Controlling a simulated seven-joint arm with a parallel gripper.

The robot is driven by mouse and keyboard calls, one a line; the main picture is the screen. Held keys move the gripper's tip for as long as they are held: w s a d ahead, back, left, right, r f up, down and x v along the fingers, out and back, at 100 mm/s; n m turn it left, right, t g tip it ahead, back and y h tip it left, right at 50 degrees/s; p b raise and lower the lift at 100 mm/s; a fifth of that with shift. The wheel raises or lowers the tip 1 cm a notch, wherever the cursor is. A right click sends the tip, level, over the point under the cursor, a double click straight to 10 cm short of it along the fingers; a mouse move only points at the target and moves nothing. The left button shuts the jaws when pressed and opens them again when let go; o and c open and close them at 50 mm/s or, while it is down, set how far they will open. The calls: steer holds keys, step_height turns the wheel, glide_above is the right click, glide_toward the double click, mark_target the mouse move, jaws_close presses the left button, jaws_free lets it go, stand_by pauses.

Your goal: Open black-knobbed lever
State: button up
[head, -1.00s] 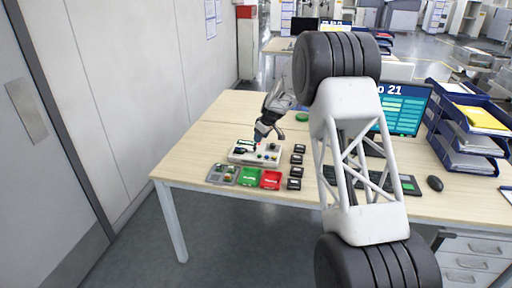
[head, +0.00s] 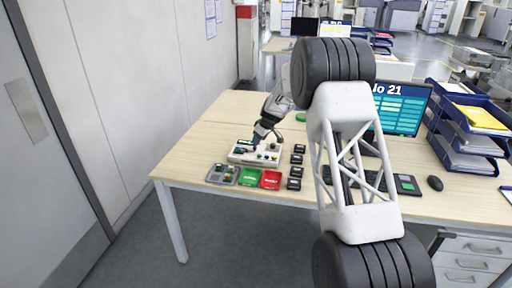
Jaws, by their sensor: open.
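A light-coloured control box (head: 255,155) with small knobs and levers stands on the wooden desk. My gripper (head: 259,140) is just above the box, pointing down at its back middle part. It is open, and I see nothing held in it. The black-knobbed lever is too small to pick out for sure at this size, and my gripper hides part of the box. I cannot tell whether the fingers touch anything.
A grey tray of small parts (head: 222,174), a green tray (head: 249,177) and a red tray (head: 271,179) lie in front of the box. Several small black blocks (head: 297,159) stand to its right. Beyond them are a keyboard (head: 372,180), mouse (head: 435,183) and monitor (head: 402,108).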

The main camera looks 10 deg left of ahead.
mark_target(255, 147)
steer(key=shift+x, duration=2.75)
jaws_close()
